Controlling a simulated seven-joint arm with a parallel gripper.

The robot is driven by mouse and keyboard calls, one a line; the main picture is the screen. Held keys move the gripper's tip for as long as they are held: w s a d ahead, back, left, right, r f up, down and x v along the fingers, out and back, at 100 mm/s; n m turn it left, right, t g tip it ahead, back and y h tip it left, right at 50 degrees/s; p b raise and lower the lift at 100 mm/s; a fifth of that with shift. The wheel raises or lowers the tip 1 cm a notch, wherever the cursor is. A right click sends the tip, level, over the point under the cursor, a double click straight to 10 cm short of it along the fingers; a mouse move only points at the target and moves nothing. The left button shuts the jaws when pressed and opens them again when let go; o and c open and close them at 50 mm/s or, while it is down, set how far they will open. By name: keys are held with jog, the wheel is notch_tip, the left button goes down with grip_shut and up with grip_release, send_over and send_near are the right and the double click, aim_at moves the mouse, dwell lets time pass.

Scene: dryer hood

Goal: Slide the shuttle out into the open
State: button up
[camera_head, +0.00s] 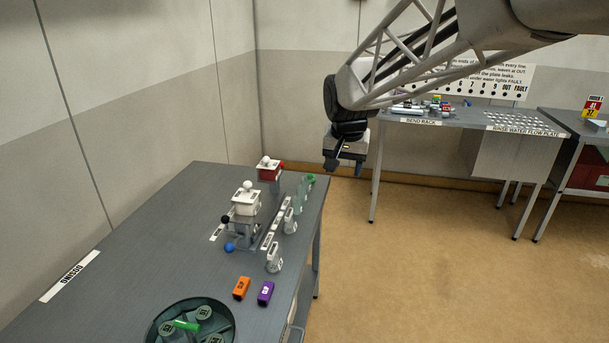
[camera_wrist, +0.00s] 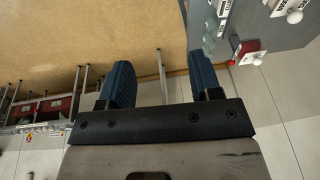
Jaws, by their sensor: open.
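No part in view is clearly marked as the shuttle, and I cannot tell which it is. On the near grey table, a white box with a white ball knob (camera_head: 246,203) stands on a grey stand, with a blue ball (camera_head: 229,247) low at its front and a black ball (camera_head: 226,219) at its left. A red-and-white box with a white knob (camera_head: 270,171) stands behind it and also shows in the wrist view (camera_wrist: 250,49). My gripper (camera_head: 335,163) hangs above and beyond the table's far right corner. Its blue fingers (camera_wrist: 161,83) are apart with nothing between them.
Grey upright fittings (camera_head: 273,261) line the table's right side. An orange block (camera_head: 241,288) and a purple block (camera_head: 266,293) lie nearer, beside a round dark green dish (camera_head: 158,331) holding a green piece. A send rack bench (camera_head: 470,118) stands at the back right. Open floor lies between.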

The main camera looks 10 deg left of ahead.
jog(key=w+a+f, duration=0.2)
jog(key=w+a, duration=0.2)
jog(key=a, duration=0.3)
jog(key=w+a+f, duration=0.2)
jog(key=w+a, duration=0.2)
jog(key=a, duration=0.4)
jog(key=n+g+h, duration=0.2)
send_over(224, 217)
jog(key=a, duration=0.2)
jog(key=f, duration=1.7)
jog(key=shift+w+d+f, duration=0.15)
jog(key=shift+w+d, duration=0.1)
jog(key=shift+w, duration=0.1)
jog(key=shift+s+a+f+h, duration=0.1)
jog(key=shift+s+f+h, duration=0.05)
jog(key=shift+f+h, duration=0.3)
jog(key=shift+f, duration=0.15)
jog(key=shift+s+x, duration=0.15)
jog(key=shift+x, duration=1.75)
jog(key=shift+s+x, duration=0.1)
jog(key=shift+x, duration=1.8)
jog(key=shift+w, duration=0.15)
